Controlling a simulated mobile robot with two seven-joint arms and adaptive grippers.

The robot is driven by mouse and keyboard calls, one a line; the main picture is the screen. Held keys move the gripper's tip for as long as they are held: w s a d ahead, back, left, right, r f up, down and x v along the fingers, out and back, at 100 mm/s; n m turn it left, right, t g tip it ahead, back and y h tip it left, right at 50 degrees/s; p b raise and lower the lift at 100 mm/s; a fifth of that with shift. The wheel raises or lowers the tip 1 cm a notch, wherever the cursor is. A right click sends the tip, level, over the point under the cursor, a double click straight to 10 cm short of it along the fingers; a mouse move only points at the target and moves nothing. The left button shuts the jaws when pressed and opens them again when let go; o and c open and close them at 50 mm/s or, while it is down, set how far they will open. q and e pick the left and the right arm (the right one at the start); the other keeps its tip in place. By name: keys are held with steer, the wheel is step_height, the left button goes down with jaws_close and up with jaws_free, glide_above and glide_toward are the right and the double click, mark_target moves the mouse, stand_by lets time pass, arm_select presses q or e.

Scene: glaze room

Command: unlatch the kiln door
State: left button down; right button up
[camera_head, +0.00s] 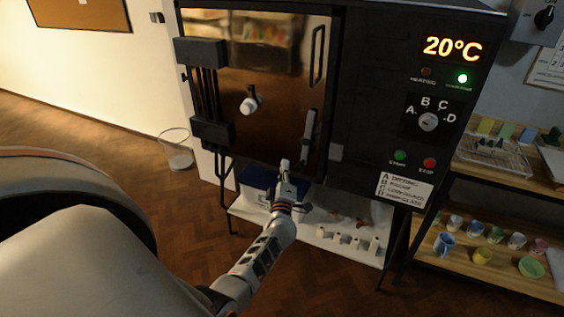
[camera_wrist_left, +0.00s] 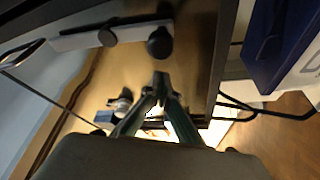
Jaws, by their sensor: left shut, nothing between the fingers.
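The black kiln (camera_head: 365,80) stands ahead, and its shiny brown door (camera_head: 270,95) looks closed. A grey latch lever (camera_head: 309,135) hangs near upright at the door's lower right. In the left wrist view the latch bar (camera_wrist_left: 80,39) has a round pivot and a black ball knob (camera_wrist_left: 159,43) close to its end. My left gripper (camera_head: 285,165) is shut and empty just below and left of the lever's lower end. Its fingertips (camera_wrist_left: 161,80) show close to the knob; I cannot tell whether they touch it. My right gripper is not in view.
A fixed door handle (camera_head: 317,55) is above the latch, and a round peephole knob (camera_head: 250,105) is left of it. Below the kiln a white shelf (camera_head: 300,231) holds small posts and a blue box (camera_head: 257,181). Shelves with pots (camera_head: 490,265) stand right; a wire bin (camera_head: 176,150) stands left.

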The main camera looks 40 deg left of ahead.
arm_select(q)
steer(key=shift+w+d+f+n+g, duration=0.2)
steer(key=shift+d+f+n, duration=0.15)
steer(key=shift+d, duration=0.3)
steer(key=shift+w+d+f+n+g, duration=0.1)
steer(key=shift+d+f+n+g, duration=0.1)
steer(key=shift+d+n, duration=0.35)
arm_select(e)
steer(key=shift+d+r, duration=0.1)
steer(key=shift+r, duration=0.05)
arm_select(q)
steer(key=shift+d+f, duration=0.1)
steer(key=shift+d, duration=0.15)
steer(key=shift+a, duration=0.15)
